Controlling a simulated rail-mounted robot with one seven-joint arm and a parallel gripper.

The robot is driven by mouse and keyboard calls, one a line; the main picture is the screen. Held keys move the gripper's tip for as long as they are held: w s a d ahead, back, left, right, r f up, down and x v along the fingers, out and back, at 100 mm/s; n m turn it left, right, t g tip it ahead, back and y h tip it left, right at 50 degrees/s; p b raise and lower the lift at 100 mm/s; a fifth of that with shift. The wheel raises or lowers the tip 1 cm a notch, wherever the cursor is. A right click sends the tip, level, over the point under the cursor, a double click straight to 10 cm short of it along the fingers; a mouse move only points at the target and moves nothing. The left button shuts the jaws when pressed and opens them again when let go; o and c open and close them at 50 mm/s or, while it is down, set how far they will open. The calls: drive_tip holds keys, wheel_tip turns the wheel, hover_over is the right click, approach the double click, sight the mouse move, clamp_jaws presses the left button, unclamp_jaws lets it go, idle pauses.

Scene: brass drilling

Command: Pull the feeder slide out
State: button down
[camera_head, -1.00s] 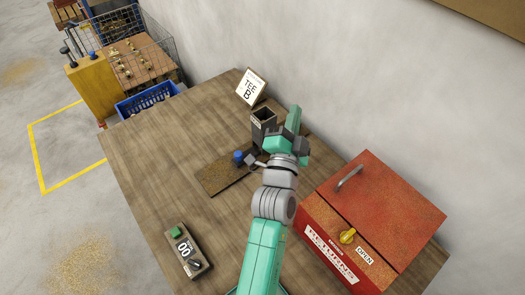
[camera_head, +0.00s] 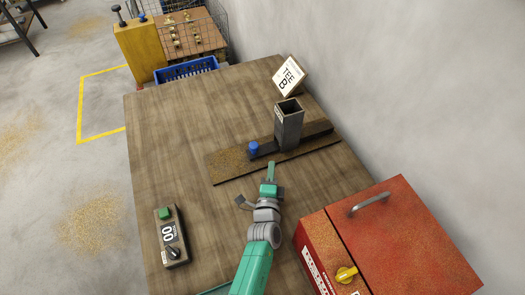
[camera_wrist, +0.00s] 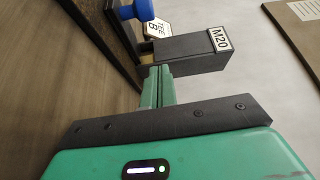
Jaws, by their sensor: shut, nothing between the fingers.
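The feeder is a dark, square upright tube (camera_head: 288,128) on a flat brown base plate (camera_head: 226,166). Its dark slide (camera_head: 265,149) runs along the plate, with a blue knob (camera_head: 253,148) at its left end. My gripper (camera_head: 271,172) is shut and empty, on the near side of the feeder, apart from the knob. In the wrist view, the closed green fingers (camera_wrist: 158,86) point toward the tube (camera_wrist: 185,52), which carries an M20 label. The blue knob (camera_wrist: 140,10) shows at that view's top edge, partly cut off.
A card marked TEE B (camera_head: 289,76) stands behind the tube. A red box (camera_head: 395,235) with a handle and yellow knob stands at the right. A small counter box (camera_head: 171,236) with a green button is at the front left.

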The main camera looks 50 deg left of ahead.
drive_tip(key=b+x, duration=0.1)
drive_tip(key=x, duration=0.2)
drive_tip(key=b+x, duration=0.2)
drive_tip(key=x, duration=0.1)
drive_tip(key=b+x, duration=0.2)
drive_tip(key=x, duration=0.1)
drive_tip(key=shift+a+f, duration=0.15)
drive_tip(key=shift+f, duration=0.1)
drive_tip(key=s, duration=0.3)
drive_tip(key=shift+a+r, duration=0.1)
drive_tip(key=shift+a, duration=0.3)
drive_tip(key=shift+s+a+r, duration=0.1)
drive_tip(key=shift+s+a, duration=0.1)
drive_tip(key=shift+s, duration=0.15)
